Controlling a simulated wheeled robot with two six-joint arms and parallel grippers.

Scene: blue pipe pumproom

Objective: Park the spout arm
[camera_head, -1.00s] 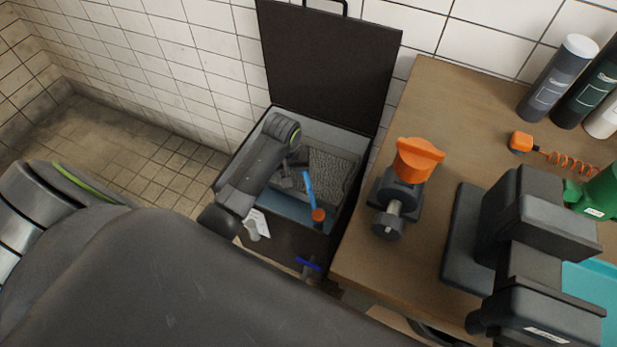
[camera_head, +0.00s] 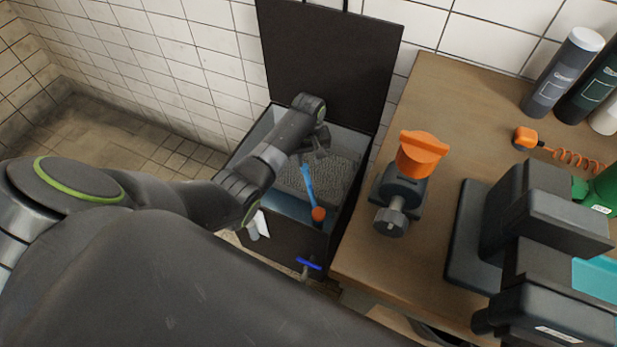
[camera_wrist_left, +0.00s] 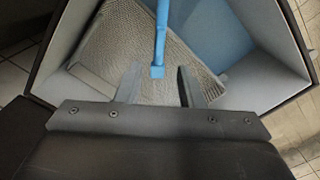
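The blue spout arm (camera_head: 307,184) stands inside an open dark box with a pale lining, its lower end at an orange cap (camera_head: 319,214). In the left wrist view the spout arm (camera_wrist_left: 161,35) reaches in from the top, and its squared free end lies between the finger lines. My left gripper (camera_head: 321,153) is over the box near the spout arm's upper end. In the wrist view its two fingers (camera_wrist_left: 157,84) are apart, one on each side of that end, with visible gaps and nothing gripped. My right gripper is not in view.
The box's raised lid (camera_head: 325,55) stands against the tiled wall. A grey mesh panel (camera_head: 333,178) lies inside the box. A blue-handled tap (camera_head: 308,264) is on its front. The wooden bench (camera_head: 440,130) at right carries an orange-topped valve (camera_head: 421,152), a dark blocky device and bottles.

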